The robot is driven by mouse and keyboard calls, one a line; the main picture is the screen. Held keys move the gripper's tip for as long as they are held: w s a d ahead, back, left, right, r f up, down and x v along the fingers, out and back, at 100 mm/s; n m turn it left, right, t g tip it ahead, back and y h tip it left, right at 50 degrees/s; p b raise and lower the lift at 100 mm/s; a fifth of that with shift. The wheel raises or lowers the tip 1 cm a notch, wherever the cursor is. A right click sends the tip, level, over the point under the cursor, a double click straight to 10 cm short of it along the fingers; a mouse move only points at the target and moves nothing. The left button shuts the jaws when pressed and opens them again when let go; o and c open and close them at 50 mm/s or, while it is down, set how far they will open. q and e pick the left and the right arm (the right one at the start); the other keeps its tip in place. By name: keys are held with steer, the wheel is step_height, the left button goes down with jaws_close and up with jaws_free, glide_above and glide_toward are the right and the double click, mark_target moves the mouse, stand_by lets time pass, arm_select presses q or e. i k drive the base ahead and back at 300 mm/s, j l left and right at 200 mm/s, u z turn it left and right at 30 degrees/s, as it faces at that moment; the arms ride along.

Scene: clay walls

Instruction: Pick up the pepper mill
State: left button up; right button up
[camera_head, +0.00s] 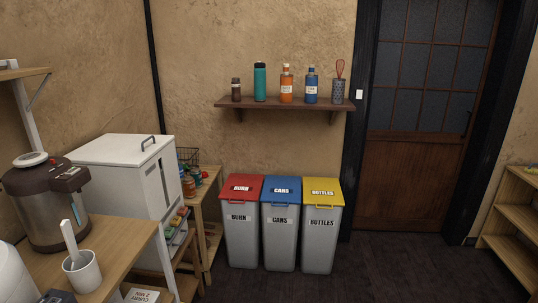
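A small dark jar-like item (236,90) with a pale band stands upright at the left end of the wall shelf (280,104). It may be the pepper mill, but it is too small to tell for sure. No other thing in view looks clearly like a pepper mill. Neither of my grippers is in view.
On the shelf also stand a teal bottle (260,82), an orange bottle (286,85), a blue bottle (311,86) and a whisk holder (337,92). Below are three lidded bins (281,238). A wooden counter (118,238) fills the left. Dark floor (400,270) is clear before the door.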

mark_target(236, 96)
steer(key=i+u, duration=0.1)
steer(key=i, duration=0.35)
steer(key=i+l+u, duration=0.15)
steer(key=i, duration=0.35)
steer(key=i+l+u, duration=0.1)
steer(key=i, duration=0.35)
